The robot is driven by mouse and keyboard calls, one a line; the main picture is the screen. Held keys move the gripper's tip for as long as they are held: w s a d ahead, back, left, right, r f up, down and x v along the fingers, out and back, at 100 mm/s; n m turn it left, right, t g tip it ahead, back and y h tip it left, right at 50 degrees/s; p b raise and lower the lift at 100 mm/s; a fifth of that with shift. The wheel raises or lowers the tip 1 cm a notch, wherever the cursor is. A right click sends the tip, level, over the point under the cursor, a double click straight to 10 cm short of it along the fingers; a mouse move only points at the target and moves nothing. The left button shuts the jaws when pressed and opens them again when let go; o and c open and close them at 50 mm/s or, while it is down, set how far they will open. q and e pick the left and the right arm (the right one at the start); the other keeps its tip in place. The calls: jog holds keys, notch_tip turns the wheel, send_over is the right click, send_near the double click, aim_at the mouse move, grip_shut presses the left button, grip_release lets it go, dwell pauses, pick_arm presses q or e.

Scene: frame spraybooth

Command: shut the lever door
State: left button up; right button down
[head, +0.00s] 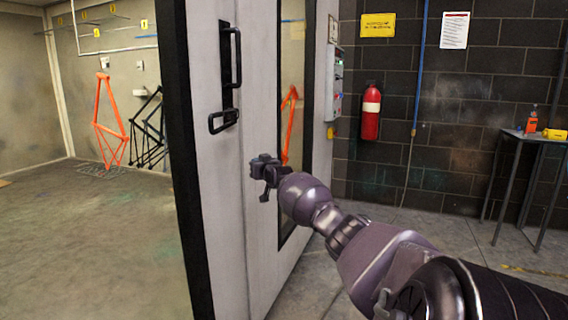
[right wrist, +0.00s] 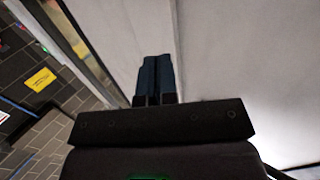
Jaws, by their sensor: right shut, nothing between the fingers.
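The lever door (head: 226,180) is a pale grey panel with a black edge strip and a tall window. It stands open, with the booth's inside visible to its left. A black pull handle (head: 236,56) and a black lever (head: 222,121) are on its face near the black edge. My right gripper (head: 262,178) is in front of the door face, below and right of the lever. In the right wrist view its dark fingers (right wrist: 155,78) are together, with nothing between them, against the pale door panel (right wrist: 225,55). I cannot tell whether they touch it. My left gripper is not in view.
Inside the booth, an orange bike frame (head: 107,125) and a black one (head: 149,130) stand by the back wall. A red extinguisher (head: 371,112) hangs on the dark block wall. A table (head: 540,137) is at right. The booth floor (head: 90,245) is largely clear.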

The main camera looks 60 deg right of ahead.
jog(key=s+p, duration=0.2)
jog(key=s, duration=0.5)
jog(key=shift+s+d, duration=0.35)
jog(key=shift+s, duration=0.05)
jog(key=shift+f, duration=0.15)
